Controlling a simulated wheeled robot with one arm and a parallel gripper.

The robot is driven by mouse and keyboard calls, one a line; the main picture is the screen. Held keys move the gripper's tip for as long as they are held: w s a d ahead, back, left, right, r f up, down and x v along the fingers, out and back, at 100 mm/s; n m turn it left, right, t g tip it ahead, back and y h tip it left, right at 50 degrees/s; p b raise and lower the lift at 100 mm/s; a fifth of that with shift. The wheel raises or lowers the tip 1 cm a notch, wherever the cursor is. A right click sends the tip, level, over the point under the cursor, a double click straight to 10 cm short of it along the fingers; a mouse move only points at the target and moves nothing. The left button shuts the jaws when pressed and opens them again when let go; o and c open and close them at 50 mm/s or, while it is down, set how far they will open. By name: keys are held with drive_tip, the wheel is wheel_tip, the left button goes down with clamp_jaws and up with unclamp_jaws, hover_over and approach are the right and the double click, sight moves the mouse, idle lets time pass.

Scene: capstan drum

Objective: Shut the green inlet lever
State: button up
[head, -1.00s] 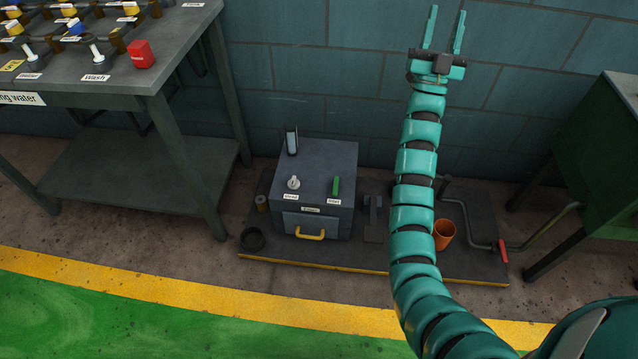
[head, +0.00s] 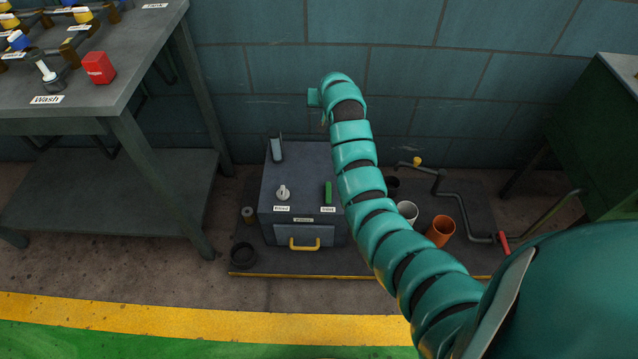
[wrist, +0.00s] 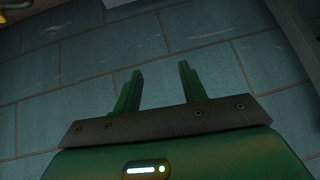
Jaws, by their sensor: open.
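The green lever (head: 328,192) stands upright on the top right of a dark grey box (head: 300,165), just behind a small white label whose text is too small to read. My arm passes close to its right in the head view. My gripper (wrist: 160,72) is open in the wrist view, with only blue wall tiles behind its fingers and nothing between them. In the head view the end of my arm curls over above and behind the box, and the fingers are mostly hidden. The lever is not in the wrist view.
A pale knob (head: 283,192) and a tall slim piece (head: 277,148) stand on the same box. A yellow drawer handle (head: 304,244) is on its front. An orange cup (head: 440,231), a white cup (head: 407,212) and a pipe with a red handle (head: 503,243) lie right. A workbench (head: 130,100) stands left.

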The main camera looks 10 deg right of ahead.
drive_tip(key=s+a+f+g, duration=0.1)
drive_tip(key=s+f+g, duration=0.3)
drive_tip(key=s+f, duration=0.2)
drive_tip(key=g, duration=0.4)
hover_over(328, 194)
wheel_tip(328, 194, down, 3)
drive_tip(key=shift+m, duration=0.3)
wheel_tip(328, 194, down, 17)
drive_tip(key=b, duration=0.4)
drive_tip(key=shift+s+f+b, duration=0.1)
drive_tip(key=shift+f+b, duration=0.05)
drive_tip(key=shift+b, duration=0.2)
drive_tip(key=shift+c, duration=0.4)
clamp_jaws()
